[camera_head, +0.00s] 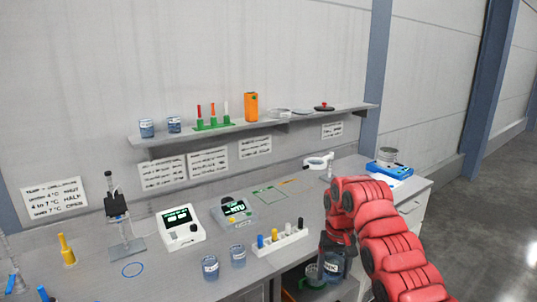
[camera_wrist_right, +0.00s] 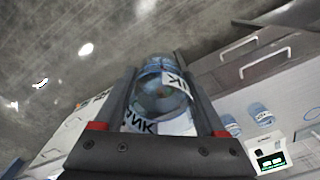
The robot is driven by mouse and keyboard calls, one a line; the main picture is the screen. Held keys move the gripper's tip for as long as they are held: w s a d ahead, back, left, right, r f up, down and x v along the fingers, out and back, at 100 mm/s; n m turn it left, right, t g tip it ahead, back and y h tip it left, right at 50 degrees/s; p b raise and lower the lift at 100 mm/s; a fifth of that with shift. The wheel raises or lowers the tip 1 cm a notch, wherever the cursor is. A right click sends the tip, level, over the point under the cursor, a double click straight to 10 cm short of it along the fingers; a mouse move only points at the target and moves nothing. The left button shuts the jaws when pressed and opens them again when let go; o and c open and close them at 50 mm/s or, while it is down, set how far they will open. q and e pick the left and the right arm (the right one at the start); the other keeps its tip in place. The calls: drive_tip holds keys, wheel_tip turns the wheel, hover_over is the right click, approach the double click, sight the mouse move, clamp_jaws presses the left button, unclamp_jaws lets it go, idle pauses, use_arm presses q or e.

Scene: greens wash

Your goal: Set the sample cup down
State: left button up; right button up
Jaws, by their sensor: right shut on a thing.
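My red right arm reaches in from the lower right in the head view. Its gripper (camera_head: 337,250) points down and is shut on a labelled clear sample cup (camera_head: 333,267), held in front of the counter's front edge. In the right wrist view the cup (camera_wrist_right: 158,100) sits between the two dark fingers of the right gripper (camera_wrist_right: 158,65), with bluish contents and a white label with black letters. Two similar cups stand on the counter (camera_head: 185,262), a left one (camera_head: 210,268) and a right one (camera_head: 238,257). My left gripper is not in view.
A blue ring (camera_head: 132,270) and a green square outline (camera_head: 270,194) mark the counter. A rack of coloured pegs (camera_head: 280,241), two white instruments (camera_head: 181,228) (camera_head: 234,211) and a stand (camera_head: 120,220) occupy it. A blue device (camera_head: 389,169) is at the right. A wall shelf (camera_head: 260,127) runs above.

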drive_tip(key=shift+w+d+r, duration=0.1)
drive_tip(key=shift+w+r, duration=0.15)
drive_tip(key=shift+w, duration=0.25)
drive_tip(key=shift+w+r, duration=0.2)
drive_tip(key=shift+w, duration=0.25)
drive_tip(key=shift+w+r, duration=0.1)
drive_tip(key=shift+w, duration=0.05)
drive_tip(key=shift+d, duration=0.2)
drive_tip(key=shift+a, duration=0.15)
drive_tip(key=shift+r, duration=0.1)
drive_tip(key=shift+s, duration=0.2)
drive_tip(key=shift+d+r, duration=0.15)
drive_tip(key=shift+d, duration=0.15)
